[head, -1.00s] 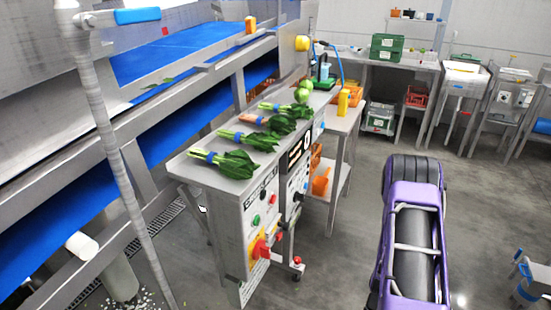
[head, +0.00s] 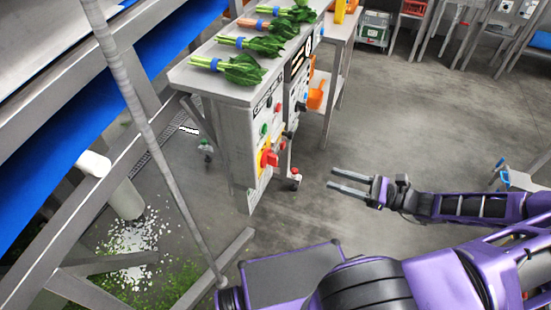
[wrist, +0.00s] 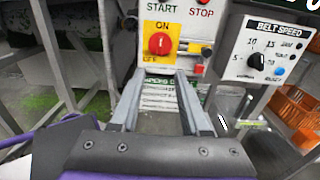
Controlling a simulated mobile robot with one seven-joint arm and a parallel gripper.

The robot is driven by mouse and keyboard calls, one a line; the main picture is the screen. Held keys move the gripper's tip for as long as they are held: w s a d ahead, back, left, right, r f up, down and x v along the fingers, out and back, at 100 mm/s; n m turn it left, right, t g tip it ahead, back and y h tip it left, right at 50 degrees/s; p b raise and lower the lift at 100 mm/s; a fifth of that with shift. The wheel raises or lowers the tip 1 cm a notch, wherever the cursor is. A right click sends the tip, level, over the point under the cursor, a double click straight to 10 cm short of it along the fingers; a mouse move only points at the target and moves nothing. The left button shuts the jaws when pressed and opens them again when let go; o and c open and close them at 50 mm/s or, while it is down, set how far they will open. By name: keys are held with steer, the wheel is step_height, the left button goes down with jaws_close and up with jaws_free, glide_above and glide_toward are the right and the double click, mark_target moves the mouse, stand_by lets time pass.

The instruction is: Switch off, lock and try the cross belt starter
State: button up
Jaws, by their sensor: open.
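The starter cabinet (head: 238,135) stands under the end of a steel bench. Its red rotary switch (head: 268,158) sits on a yellow plate on the cabinet front. In the wrist view the red knob (wrist: 160,43) is upright, with ON above it and OFF at the lower left.
Bunches of greens (head: 240,68) lie on the bench top (head: 225,85). A belt speed panel (wrist: 265,52) is right of the switch. A sloping pole (head: 140,125) and conveyor frame stand left.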

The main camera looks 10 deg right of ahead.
mark_target(277, 160)
steer(key=x, duration=1.7)
steer(key=shift+b, duration=0.3)
jaws_close()
